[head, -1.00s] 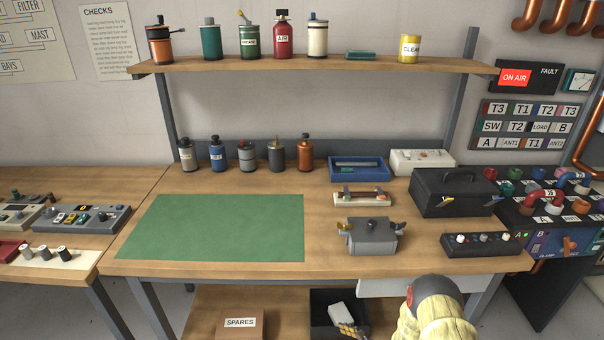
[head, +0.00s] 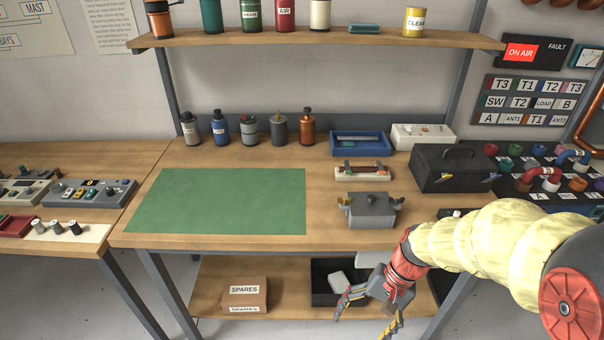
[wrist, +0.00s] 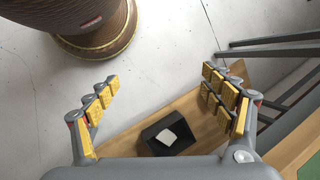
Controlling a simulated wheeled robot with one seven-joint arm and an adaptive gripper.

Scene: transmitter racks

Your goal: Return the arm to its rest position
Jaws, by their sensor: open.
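My gripper (head: 368,312) hangs in front of the workbench, low at the right of centre in the head view, below the bench top's front edge. My arm, in a pale yellow sleeve with red joints, reaches in from the right. In the wrist view, the gripper (wrist: 163,103) has its two yellow-padded fingers spread wide apart with nothing between them. Beyond the fingers the wrist view shows the floor, the lower shelf and a black bin (wrist: 150,135) with a white item in it.
The workbench (head: 320,200) carries a green mat (head: 230,200), a grey box (head: 371,211), a black toolbox (head: 455,168) and several bottles. The lower shelf (head: 285,290) holds a SPARES box (head: 245,291) and the black bin (head: 325,278). Open floor lies in front.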

